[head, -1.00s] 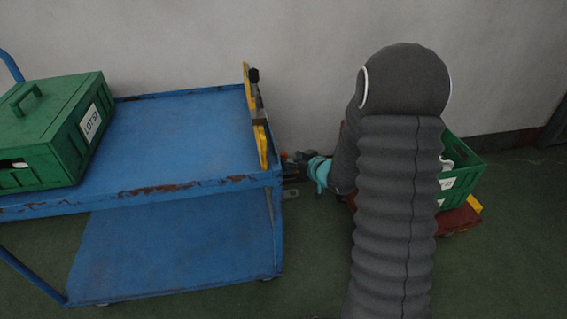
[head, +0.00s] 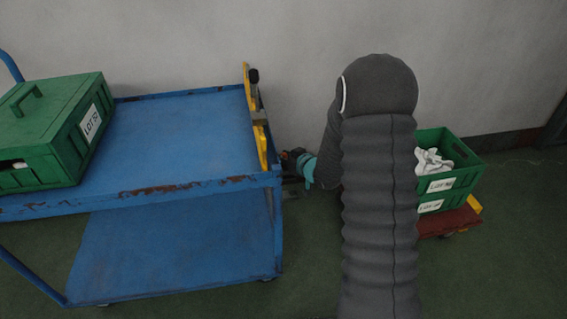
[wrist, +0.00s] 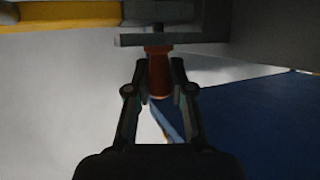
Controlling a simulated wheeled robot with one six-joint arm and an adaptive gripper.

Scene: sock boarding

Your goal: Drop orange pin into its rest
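The orange pin (wrist: 159,76) stands between the two fingers of my gripper (wrist: 159,66) in the wrist view. The fingers appear to touch it on both sides, so the gripper looks shut on it. The pin's upper end meets a grey metal plate (wrist: 130,40) with a small stud above it. I cannot tell how far the pin sits in the plate. In the head view my gripper (head: 290,160) is small and dark, at the right end of the blue cart (head: 190,130), beside the yellow bar (head: 261,143). The pin is too small to make out clearly there.
A green box (head: 55,150) with a label stands on the cart's left side. Green crates (head: 456,182) with white cloth sit on a red dolly (head: 452,222) at the right, behind my arm. The middle of the cart top is clear. A grey wall is behind.

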